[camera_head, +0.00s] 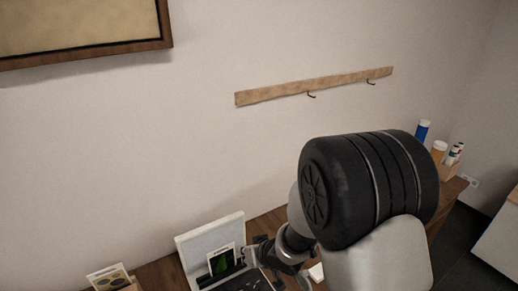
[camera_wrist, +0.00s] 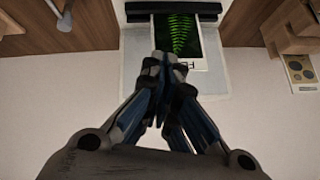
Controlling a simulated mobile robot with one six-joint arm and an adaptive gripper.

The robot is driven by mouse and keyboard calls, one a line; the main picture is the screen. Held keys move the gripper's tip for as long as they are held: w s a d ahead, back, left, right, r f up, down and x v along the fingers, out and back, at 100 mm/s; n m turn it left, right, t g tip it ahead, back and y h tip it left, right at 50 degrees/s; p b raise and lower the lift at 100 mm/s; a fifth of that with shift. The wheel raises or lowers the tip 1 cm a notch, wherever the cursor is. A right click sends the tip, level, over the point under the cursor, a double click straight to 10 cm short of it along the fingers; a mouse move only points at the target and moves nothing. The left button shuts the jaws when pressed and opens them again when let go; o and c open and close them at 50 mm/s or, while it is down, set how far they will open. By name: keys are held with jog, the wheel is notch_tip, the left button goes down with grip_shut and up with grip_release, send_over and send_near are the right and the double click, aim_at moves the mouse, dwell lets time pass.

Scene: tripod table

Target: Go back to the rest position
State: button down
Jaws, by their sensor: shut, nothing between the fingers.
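My gripper (camera_wrist: 165,62) is shut and empty, its two fingertips together in the middle of the wrist view. In the head view my arm's dark wrist reaches down beside an open pale case on the wooden table; the fingers are hard to make out there. The case's raised lid (camera_head: 207,236) has a card with a green pattern (camera_head: 221,262) in front of it. In the wrist view that green card (camera_wrist: 200,48) lies beyond the fingertips, which overlap part of it. I cannot tell whether they touch it.
The wooden table (camera_head: 160,272) runs along the wall. A small card (camera_head: 107,276) in a wooden holder stands at lower left. A blue-capped bottle (camera_head: 422,131) and other containers stand at the right end. A hook rail (camera_head: 315,85) and a framed board (camera_head: 80,28) hang above.

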jog(key=s+d+r+m+h+b, duration=0.1)
jog(key=s+d+r+m+h, duration=0.35)
jog(key=d+r, duration=1.15)
jog(key=s+d+r+g, duration=0.1)
jog(key=s+r, duration=0.1)
jog(key=s, duration=0.9)
jog(key=s+d+r, duration=0.1)
jog(key=s+r, duration=0.1)
jog(key=s, duration=0.9)
jog(key=shift+s+r+n+g+b, duration=0.25)
jog(key=shift+s+n+g+b, duration=0.1)
jog(key=shift+g+b, duration=0.05)
